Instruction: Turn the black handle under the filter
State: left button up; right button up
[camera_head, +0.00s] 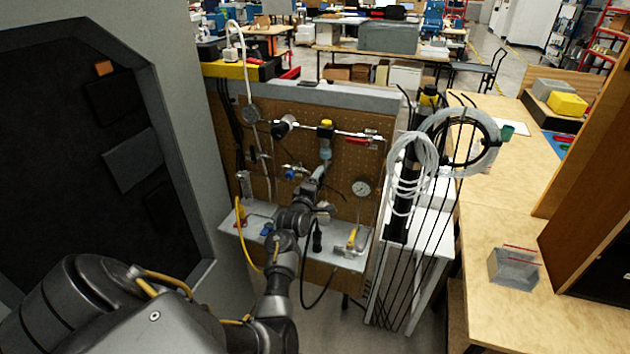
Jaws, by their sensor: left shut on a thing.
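The filter (326,141) hangs on the pipe across the pegboard panel. It has a yellow top and a clear bluish bowl. My left arm reaches up from the bottom of the head view. My left gripper (318,173) is just below the filter bowl, with its fingers shut on the black handle there. The handle is mostly hidden by the fingers, so its angle cannot be told. My right gripper is not in view.
A pressure gauge (361,188) sits right of my wrist. A red-handled valve (361,140) is right of the filter, and a blue valve (291,173) is to the left. A grey shelf (345,260) juts out below. Coiled white tubing (412,165) hangs at the right.

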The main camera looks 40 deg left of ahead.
pick_arm(q)
jog(key=shift+d+n, duration=0.1)
jog(key=shift+n, duration=0.4)
dwell(0.3)
jog(key=o, duration=1)
jog(key=shift+w+f, duration=0.1)
jog(key=b+v, duration=0.2)
jog(key=v, duration=0.9)
